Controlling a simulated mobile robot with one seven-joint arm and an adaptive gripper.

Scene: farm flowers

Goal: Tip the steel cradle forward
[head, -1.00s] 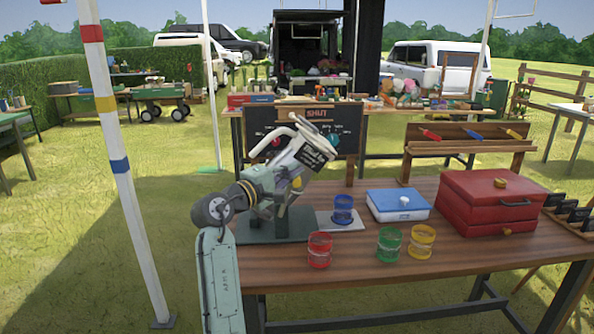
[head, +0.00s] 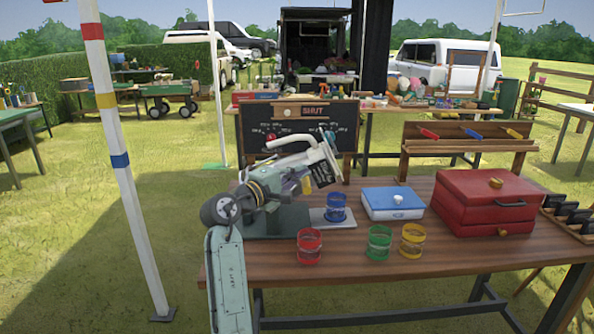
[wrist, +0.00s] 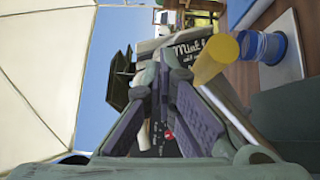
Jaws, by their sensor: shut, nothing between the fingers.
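A white jug (head: 318,158) with a handle and a black label leans to the right in the cradle, above a dark base plate (head: 270,228) on the wooden table. My arm hides most of the cradle. My gripper (head: 306,184) is beside the jug's lower side, its fingers shut and empty. In the wrist view the shut fingers (wrist: 160,68) lie in front of the jug's lettered label (wrist: 187,50). A yellow cylindrical part (wrist: 214,62) is to their right; I cannot tell if they touch it. A blue jar (head: 336,207) stands on a pale pad at the jug's right.
Red (head: 310,246), green (head: 379,243) and yellow (head: 413,240) jars stand along the table's front. A blue-and-white box (head: 393,204) and a red chest (head: 487,203) are to the right. A board reading SHUT (head: 298,125) stands behind. A white pole (head: 124,160) rises at left.

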